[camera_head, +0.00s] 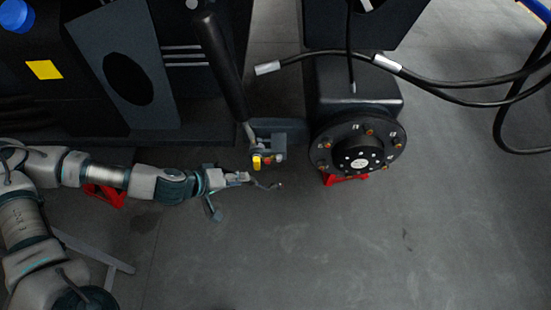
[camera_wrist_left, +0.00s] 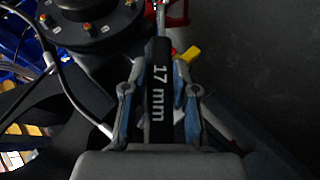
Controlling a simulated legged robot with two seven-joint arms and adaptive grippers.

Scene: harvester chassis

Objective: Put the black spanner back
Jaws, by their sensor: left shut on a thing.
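The black spanner (camera_wrist_left: 161,72) is marked "17 mm" and lies between the two fingers of my left gripper (camera_wrist_left: 159,92) in the left wrist view. Its metal end points away from the gripper, toward the top of that picture. In the head view my left gripper (camera_head: 241,178) comes in from the left, low over the grey floor. A thin dark end of the spanner (camera_head: 266,185) sticks out to its right, apart from the hub. My right gripper is not in view.
A dark round hub (camera_head: 357,148) with orange-tipped studs stands right of the gripper. A long black-handled lever (camera_head: 222,68) and a yellow part (camera_head: 257,162) are just above the gripper. Black hoses (camera_head: 450,82) hang at the upper right. Floor at the lower right is clear.

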